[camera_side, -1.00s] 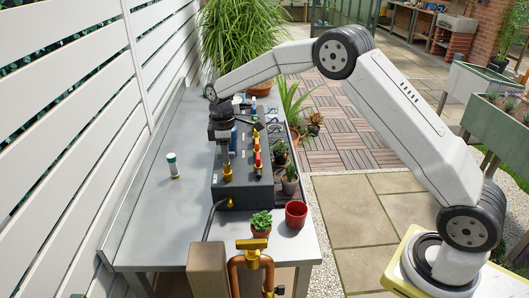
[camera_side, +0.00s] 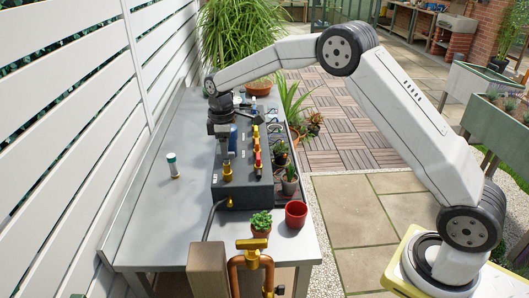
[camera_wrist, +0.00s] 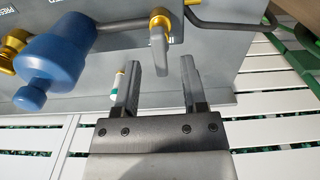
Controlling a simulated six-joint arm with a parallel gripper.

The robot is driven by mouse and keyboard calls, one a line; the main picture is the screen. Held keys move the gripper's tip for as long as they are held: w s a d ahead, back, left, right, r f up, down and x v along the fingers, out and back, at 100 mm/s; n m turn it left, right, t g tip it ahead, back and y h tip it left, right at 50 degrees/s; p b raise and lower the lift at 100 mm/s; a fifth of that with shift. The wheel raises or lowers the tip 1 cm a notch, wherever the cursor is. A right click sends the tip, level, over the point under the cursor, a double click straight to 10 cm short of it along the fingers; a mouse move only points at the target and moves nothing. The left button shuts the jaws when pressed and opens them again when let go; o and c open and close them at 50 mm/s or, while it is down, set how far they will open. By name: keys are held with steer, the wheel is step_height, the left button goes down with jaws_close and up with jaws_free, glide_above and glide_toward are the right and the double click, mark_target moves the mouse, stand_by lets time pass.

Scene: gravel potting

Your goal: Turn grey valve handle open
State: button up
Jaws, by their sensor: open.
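The grey valve handle (camera_wrist: 158,52) hangs from a brass fitting on the grey panel in the wrist view. It points down in that picture. My gripper (camera_wrist: 160,66) is open, and its two fingers appear on either side of the handle's lower end. I cannot tell whether the fingertips reach it in depth, and no contact shows. In the side view my gripper (camera_side: 224,140) is over the left part of the dark control box (camera_side: 242,196). The grey handle cannot be made out there.
A blue knob (camera_wrist: 60,52) sits left of the handle, close to my left finger. A white bottle with a green band (camera_side: 173,166) stands on the table (camera_side: 145,225). Red and yellow handles (camera_side: 257,155) line the box's right side. The table's left side is mostly clear.

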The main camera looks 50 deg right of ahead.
steer(key=shift+r, duration=3.1)
steer(key=s+f+m+t, duration=0.1)
steer(key=s+f+m, duration=0.1)
steer(key=s, duration=0.7)
steer(key=s+f+m, duration=0.2)
steer(key=s+m, duration=0.2)
steer(key=s, duration=0.6)
steer(key=s+f+m+t, duration=0.1)
steer(key=s+f+m, duration=0.2)
steer(key=s, duration=0.6)
steer(key=shift+s+d+t, duration=0.2)
steer(key=shift+t, duration=0.1)
